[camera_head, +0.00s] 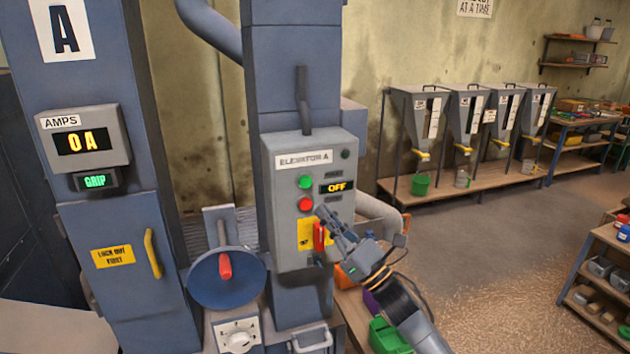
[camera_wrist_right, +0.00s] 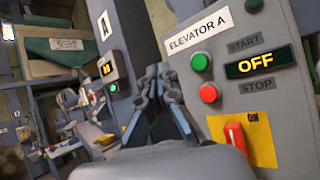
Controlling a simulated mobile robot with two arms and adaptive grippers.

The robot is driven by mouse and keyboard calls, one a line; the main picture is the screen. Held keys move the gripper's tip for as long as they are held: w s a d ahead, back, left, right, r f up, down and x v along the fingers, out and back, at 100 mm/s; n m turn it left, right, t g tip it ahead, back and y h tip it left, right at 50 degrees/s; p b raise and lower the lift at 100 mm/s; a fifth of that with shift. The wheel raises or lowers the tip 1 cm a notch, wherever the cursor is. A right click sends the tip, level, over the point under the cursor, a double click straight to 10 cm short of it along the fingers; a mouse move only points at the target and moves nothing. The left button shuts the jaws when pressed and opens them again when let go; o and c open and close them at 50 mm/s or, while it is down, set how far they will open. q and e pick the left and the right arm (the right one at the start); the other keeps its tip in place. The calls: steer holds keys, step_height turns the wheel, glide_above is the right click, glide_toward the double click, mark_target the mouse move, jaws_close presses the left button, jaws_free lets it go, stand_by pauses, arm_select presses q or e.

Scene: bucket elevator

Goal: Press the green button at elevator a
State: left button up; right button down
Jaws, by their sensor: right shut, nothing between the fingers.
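The grey control box (camera_head: 285,235) labelled "ELEVATOR A" is mounted on the blue column. Its green button (camera_head: 305,182) sits above the red button (camera_head: 306,204), beside a display (camera_head: 338,187) reading "OFF". In the right wrist view the green button (camera_wrist_right: 200,61) is unobstructed, with "START" printed to its right. My right gripper (camera_head: 326,213) is shut and empty. It is in front of the box, below and right of the green button, near the red switch handle (camera_head: 319,237). Whether it touches the box I cannot tell. My left gripper is out of view.
A blue cabinet marked "A" stands left with an amps display (camera_head: 82,141) reading "0 A". A blue round wheel (camera_head: 227,291) with a red knob is between them. Hoppers on a bench (camera_head: 470,184) line the back wall. Open floor (camera_head: 470,240) lies right.

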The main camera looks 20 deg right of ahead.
mark_target(305, 182)
steer(key=shift+s+r+n+y, duration=0.3)
steer(key=shift+r+n+y, duration=0.2)
steer(key=shift+r+n, duration=0.15)
steer(key=w+b, duration=0.2)
steer(key=w, duration=0.2)
steer(key=w+b, duration=0.2)
steer(key=w, duration=0.3)
steer(key=shift+a, duration=0.2)
steer(key=shift+b, duration=0.3)
stand_by(0.8)
